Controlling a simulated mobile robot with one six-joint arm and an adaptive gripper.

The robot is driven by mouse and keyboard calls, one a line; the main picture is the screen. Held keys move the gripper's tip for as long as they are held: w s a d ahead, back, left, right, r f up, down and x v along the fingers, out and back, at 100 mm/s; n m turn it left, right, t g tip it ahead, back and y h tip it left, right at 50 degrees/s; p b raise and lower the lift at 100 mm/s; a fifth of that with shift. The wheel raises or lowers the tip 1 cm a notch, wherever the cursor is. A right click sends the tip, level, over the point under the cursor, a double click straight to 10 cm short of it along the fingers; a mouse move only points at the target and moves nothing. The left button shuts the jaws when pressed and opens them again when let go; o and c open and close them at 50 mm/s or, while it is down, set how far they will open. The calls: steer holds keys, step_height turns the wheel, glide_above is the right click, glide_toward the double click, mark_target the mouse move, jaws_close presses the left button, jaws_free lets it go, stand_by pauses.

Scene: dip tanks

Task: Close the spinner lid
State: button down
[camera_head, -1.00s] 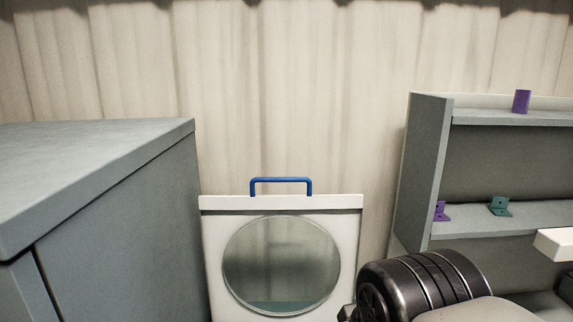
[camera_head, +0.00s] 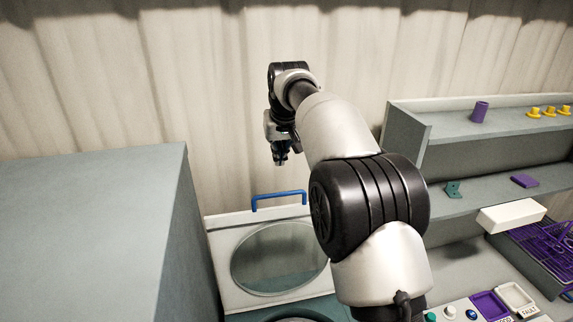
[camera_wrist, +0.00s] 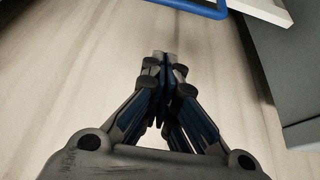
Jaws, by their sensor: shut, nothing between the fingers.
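The spinner lid (camera_head: 226,220) is a white panel with a round clear window, standing raised behind the spinner. A blue handle (camera_head: 279,195) is on its top edge. Part of the teal spinner body with a dark round rim (camera_head: 303,318) shows at the bottom. My gripper (camera_head: 280,160) points down above the handle, apart from it, and is shut and empty. In the wrist view its fingertips (camera_wrist: 165,55) meet in front of the pale wall. The handle (camera_wrist: 190,8) and the lid's white edge (camera_wrist: 265,10) show at the top. My arm hides the lid's right side.
A grey cabinet (camera_head: 95,230) stands close on the left. A grey shelf unit (camera_head: 408,135) with small purple, teal and yellow parts is on the right. A control panel with buttons (camera_head: 450,312) is at lower right. The corrugated wall (camera_head: 215,90) is behind.

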step_height(320, 180, down, 10)
steer(key=shift+w+r+p, duration=0.2)
steer(key=shift+w+p, duration=0.2)
steer(key=shift+w, duration=0.05)
stand_by(0.4)
steer(key=shift+s+b, duration=0.1)
steer(key=shift+b, duration=0.2)
